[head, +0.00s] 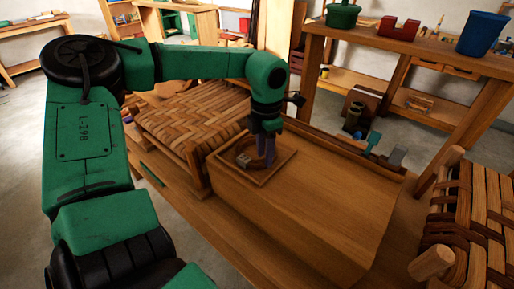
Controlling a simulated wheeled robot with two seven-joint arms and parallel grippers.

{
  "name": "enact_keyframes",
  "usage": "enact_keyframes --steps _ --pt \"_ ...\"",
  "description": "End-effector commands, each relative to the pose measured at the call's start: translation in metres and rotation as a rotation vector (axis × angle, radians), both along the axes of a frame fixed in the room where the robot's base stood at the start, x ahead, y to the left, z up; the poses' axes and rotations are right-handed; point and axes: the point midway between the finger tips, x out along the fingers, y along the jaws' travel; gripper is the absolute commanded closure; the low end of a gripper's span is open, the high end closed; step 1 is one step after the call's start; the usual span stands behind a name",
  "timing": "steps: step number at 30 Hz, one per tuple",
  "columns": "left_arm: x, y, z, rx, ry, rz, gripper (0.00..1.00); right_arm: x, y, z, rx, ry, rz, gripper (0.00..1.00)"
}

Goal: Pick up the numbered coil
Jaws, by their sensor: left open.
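A brown coil (243,160) lies in a shallow square wooden tray (262,180) on top of a wooden block-like surface. No number on the coil can be made out at this size. My left gripper (265,162) points down over the right part of the tray, beside the coil. Its fingers are open and look empty. I cannot tell whether they touch the coil or the tray floor. My right gripper does not show.
A woven bark seat (195,115) stands just left of the tray. Another woven piece (470,225) is at the right edge. A shelf (410,58) behind holds a blue bucket (483,33) and a green pot (342,15). The wooden surface right of the tray (330,205) is clear.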

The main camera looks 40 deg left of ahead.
Motion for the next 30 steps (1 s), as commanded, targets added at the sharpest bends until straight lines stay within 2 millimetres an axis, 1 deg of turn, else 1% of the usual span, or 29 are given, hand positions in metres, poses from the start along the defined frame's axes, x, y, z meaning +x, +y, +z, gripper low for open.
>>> enact_keyframes --steps 1,3,9,10,11,12,13,21,24,26,28,30 --pt "0.0 0.0 -0.007 -0.002 0.003 0.001 0.59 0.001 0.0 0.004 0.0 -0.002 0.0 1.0" --pt "0.0 0.0 -0.015 -0.001 0.0 0.0 0.59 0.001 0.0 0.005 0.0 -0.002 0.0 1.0" --pt "0.001 0.0 -0.018 0.001 -0.001 0.0 0.59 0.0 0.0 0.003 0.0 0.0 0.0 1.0" --pt "0.0 0.0 -0.018 0.001 -0.001 0.0 0.67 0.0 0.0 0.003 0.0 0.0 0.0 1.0" --pt "0.0 0.001 -0.018 0.001 -0.001 0.0 0.79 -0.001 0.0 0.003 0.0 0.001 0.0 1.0" --pt "0.001 0.001 -0.018 0.001 -0.001 0.0 0.94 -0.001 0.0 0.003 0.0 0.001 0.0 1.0" --pt "0.001 0.001 -0.018 0.001 -0.001 0.0 1.0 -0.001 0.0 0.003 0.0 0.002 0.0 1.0" --pt "0.001 0.0 -0.017 0.001 -0.001 0.001 1.0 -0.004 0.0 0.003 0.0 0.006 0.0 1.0" --pt "0.001 0.001 -0.014 0.001 -0.004 0.001 1.0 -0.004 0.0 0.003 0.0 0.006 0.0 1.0" --pt "0.001 0.0 -0.01 0.0 -0.004 0.001 1.0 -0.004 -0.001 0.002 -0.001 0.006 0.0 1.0" --pt "0.002 0.0 0.0 0.001 -0.006 0.002 1.0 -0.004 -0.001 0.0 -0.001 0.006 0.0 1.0" --pt "0.002 0.0 0.016 0.001 -0.008 0.001 1.0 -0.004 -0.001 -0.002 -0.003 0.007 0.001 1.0"
